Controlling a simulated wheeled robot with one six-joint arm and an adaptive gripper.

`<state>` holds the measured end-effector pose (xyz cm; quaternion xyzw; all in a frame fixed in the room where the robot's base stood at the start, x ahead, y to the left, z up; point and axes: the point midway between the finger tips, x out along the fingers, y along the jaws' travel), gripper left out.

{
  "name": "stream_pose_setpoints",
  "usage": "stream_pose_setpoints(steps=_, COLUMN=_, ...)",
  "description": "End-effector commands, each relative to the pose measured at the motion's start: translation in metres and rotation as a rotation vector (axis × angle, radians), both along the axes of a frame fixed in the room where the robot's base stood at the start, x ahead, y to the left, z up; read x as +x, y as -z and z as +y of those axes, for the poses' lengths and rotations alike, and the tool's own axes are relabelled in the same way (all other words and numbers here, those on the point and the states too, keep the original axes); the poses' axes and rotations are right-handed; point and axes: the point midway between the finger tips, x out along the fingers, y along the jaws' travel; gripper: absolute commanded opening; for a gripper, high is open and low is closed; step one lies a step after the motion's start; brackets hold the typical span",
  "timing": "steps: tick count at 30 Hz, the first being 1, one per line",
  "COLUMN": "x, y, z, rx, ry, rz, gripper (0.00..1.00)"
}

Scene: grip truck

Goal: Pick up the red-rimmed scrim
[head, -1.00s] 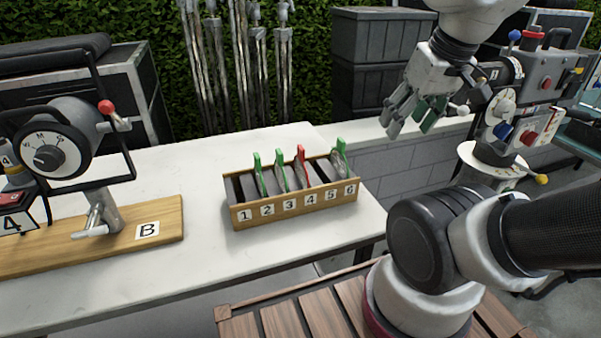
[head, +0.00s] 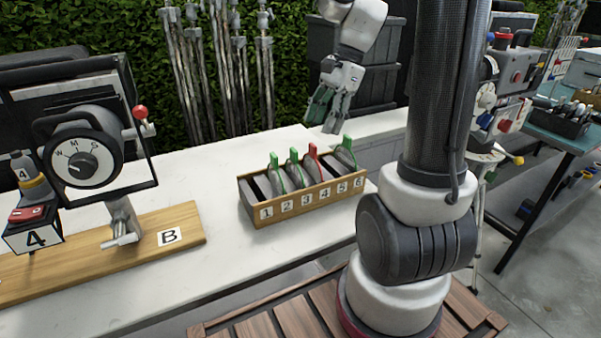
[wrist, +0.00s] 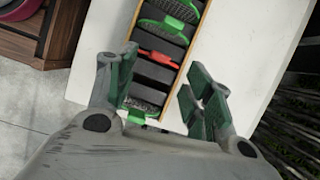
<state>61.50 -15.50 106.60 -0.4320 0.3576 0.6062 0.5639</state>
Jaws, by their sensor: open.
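The red-rimmed scrim (head: 313,158) stands in a wooden slotted box (head: 287,208) with numbered slots, above the label 4. It also shows in the wrist view as a red tab and rim (wrist: 158,58). Green-rimmed scrims stand on both sides of it, two to its left (head: 277,172) (head: 295,168) and one to its right (head: 346,153). My gripper (head: 324,118) is open and empty, above and behind the right end of the box. In the wrist view its open fingers (wrist: 158,92) frame the box, with the red scrim farther ahead.
A wooden board labelled B (head: 190,235) with a dial device (head: 83,160) is on the left of the white table (head: 215,290). Metal stands (head: 205,80) and dark cases (head: 375,75) are behind. A control panel (head: 515,75) is at right.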

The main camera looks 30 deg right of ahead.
Motion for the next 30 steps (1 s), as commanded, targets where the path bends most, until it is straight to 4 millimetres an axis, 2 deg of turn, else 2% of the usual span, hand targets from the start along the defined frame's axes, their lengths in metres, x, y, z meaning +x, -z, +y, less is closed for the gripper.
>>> stream_pose_setpoints(steps=7, x=-0.003, y=0.008, z=0.006, rx=0.012, ry=0.115, rz=0.059, gripper=0.52)
stream_pose_setpoints(steps=21, x=0.000, y=0.069, z=0.028, rx=0.009, ry=0.112, rz=0.057, gripper=0.52)
stream_pose_setpoints(steps=30, x=0.000, y=0.073, z=0.030, rx=0.009, ry=0.112, rz=0.054, gripper=0.50)
